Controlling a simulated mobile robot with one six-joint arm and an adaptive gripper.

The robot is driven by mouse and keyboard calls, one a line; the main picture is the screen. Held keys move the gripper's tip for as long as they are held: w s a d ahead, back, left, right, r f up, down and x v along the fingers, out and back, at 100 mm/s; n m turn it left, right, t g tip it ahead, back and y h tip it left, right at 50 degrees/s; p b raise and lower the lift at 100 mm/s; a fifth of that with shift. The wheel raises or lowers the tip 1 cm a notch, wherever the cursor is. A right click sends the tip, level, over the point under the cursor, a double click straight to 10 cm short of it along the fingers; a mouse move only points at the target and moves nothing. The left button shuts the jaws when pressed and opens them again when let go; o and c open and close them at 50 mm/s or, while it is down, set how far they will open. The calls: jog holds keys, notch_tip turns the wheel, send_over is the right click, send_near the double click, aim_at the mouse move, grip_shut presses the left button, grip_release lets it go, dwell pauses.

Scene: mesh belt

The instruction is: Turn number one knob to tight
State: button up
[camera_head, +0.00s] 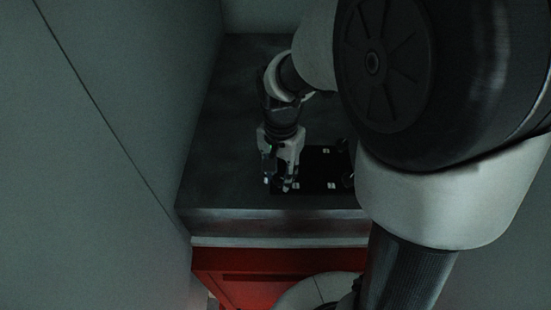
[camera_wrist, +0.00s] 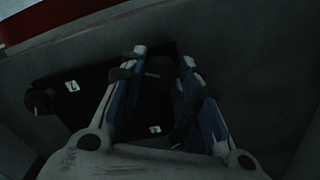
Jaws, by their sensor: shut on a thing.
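A black panel (camera_head: 318,170) with small white labels lies on the grey table top; it also shows in the wrist view (camera_wrist: 95,104). My gripper (camera_head: 279,183) points down over the panel's left end in the head view. In the wrist view, my gripper (camera_wrist: 162,70) has its two fingers on either side of a dark knob (camera_wrist: 156,70), shut on it. The fingers hide part of the knob, and its pointer is too dark to read. A second black knob (camera_wrist: 40,101) stands apart, beside a white label (camera_wrist: 72,86). The label numbers are unclear.
The grey table top (camera_head: 235,110) is bare behind and left of the panel. A pale wall (camera_head: 120,120) rises close on the left. A red front (camera_head: 255,275) lies below the table's near edge. My arm covers the right side of the head view.

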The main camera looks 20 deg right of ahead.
aim_at(280, 178)
jog(key=shift+m, duration=0.3)
jog(key=o, duration=1.1)
notch_tip(280, 178, up, 12)
dwell(0.3)
